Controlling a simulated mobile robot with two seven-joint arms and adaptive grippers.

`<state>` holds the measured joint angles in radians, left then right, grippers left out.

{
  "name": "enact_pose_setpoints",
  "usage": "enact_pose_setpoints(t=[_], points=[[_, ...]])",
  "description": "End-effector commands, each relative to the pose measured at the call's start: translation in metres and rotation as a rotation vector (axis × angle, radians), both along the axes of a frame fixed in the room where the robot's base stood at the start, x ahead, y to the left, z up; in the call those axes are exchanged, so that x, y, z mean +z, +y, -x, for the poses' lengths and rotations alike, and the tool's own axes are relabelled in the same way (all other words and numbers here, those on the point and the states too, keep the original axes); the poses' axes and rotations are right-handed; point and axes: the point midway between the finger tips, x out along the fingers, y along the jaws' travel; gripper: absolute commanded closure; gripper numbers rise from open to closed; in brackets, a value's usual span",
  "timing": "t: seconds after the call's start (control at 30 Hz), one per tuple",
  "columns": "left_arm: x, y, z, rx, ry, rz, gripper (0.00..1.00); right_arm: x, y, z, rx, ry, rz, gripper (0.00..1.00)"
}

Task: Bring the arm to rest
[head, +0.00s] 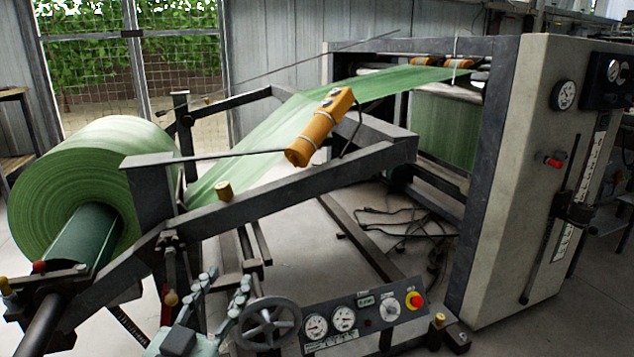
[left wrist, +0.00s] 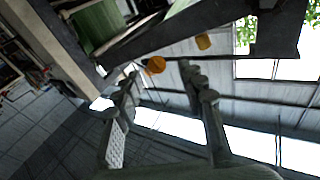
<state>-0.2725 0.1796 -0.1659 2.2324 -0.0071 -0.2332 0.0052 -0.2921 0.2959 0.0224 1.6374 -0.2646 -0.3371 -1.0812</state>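My left gripper (head: 227,281) is at the bottom of the head view, left of a grey handwheel (head: 270,324) and in front of the machine's frame. Its two jointed fingers stand apart and point up and away. In the left wrist view the same gripper (left wrist: 160,72) has its fingers spread, with nothing held between them. A round orange end (left wrist: 155,65) shows beyond the fingertips there, apparently farther off. My right gripper is in neither view.
A green film roll (head: 95,180) sits at the left. A dark frame beam (head: 300,185) crosses above the gripper, with an orange cylinder (head: 320,127) over it. A control panel (head: 350,318) with a red button (head: 415,300) is right of the handwheel.

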Motion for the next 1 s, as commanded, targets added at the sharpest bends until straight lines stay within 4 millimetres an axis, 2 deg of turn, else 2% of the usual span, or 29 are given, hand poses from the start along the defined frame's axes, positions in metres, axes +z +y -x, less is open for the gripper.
enact_pose_setpoints(t=[0.03,0.1,0.17,0.2,0.27,0.3,0.4,0.5,0.63,0.73,1.0], points=[[-0.021,0.012,0.001,0.032,0.156,-0.031,0.60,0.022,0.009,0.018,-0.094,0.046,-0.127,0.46],[-0.072,0.030,0.012,0.077,0.373,-0.075,0.60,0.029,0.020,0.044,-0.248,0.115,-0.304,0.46],[-0.111,0.047,0.031,0.113,0.552,-0.110,0.60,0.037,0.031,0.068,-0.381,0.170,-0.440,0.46],[-0.135,0.058,0.048,0.136,0.669,-0.132,0.60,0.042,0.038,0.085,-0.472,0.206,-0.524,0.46],[-0.166,0.074,0.077,0.170,0.833,-0.161,0.60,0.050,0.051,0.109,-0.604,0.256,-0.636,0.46],[-0.183,0.084,0.098,0.189,0.934,-0.180,0.60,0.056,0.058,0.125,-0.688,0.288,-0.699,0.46],[-0.213,0.104,0.148,0.233,1.145,-0.215,0.60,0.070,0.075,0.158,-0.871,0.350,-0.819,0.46],[-0.229,0.117,0.187,0.261,1.292,-0.240,0.60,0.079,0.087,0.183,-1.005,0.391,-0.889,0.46],[-0.239,0.126,0.214,0.281,1.390,-0.254,0.60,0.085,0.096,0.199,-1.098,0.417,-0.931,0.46],[-0.242,0.128,0.220,0.285,1.411,-0.257,0.60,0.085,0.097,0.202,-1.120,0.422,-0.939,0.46],[-0.242,0.127,0.219,0.284,1.409,-0.257,0.60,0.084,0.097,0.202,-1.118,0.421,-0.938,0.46]])
